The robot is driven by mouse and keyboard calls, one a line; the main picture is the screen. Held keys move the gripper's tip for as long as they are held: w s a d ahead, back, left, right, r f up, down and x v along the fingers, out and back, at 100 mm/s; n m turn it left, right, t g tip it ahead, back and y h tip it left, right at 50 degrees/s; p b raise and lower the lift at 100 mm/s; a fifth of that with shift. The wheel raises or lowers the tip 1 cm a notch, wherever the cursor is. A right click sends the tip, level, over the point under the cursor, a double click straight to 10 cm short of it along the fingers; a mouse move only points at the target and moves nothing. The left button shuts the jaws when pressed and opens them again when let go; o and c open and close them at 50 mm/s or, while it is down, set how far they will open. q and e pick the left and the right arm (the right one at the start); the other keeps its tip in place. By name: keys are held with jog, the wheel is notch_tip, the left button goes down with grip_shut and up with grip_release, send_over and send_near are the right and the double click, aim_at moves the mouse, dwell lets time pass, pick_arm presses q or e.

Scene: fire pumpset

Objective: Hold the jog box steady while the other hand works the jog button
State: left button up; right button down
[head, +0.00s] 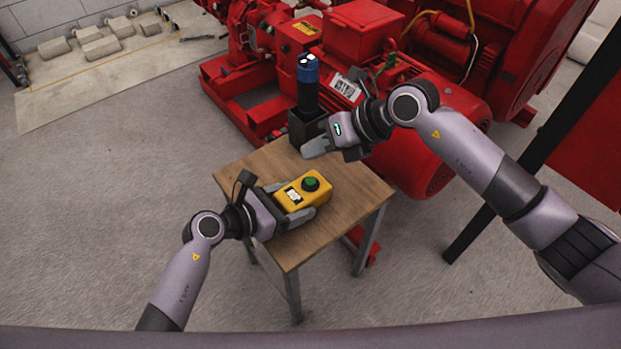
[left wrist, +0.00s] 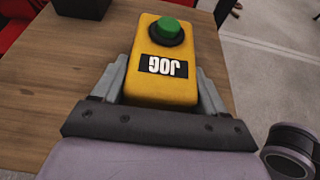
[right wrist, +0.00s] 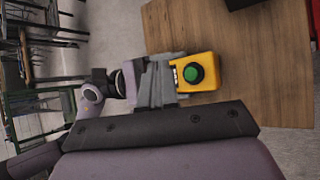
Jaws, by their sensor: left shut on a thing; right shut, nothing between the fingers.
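The yellow jog box (head: 311,197) lies on the small wooden table (head: 345,215), with its green jog button (head: 310,184) facing up. In the left wrist view the box (left wrist: 180,88) shows its JOG label and the green button (left wrist: 166,29). My left gripper (head: 292,200) is shut on the box, one finger along each long side. My right gripper (head: 316,150) is shut and empty, above the table's far part, behind the button and apart from it. In the right wrist view my right gripper's shut fingers (right wrist: 158,85) overlap the picture of the box's near end.
A dark holder (head: 305,128) with a blue-topped black cylinder (head: 308,80) stands on the table's far edge. The red pumpset (head: 350,50) stands close behind the table. The table's right part is clear. A dark post (head: 540,150) stands at the right.

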pick_arm(q)
jog(key=o, duration=1.3)
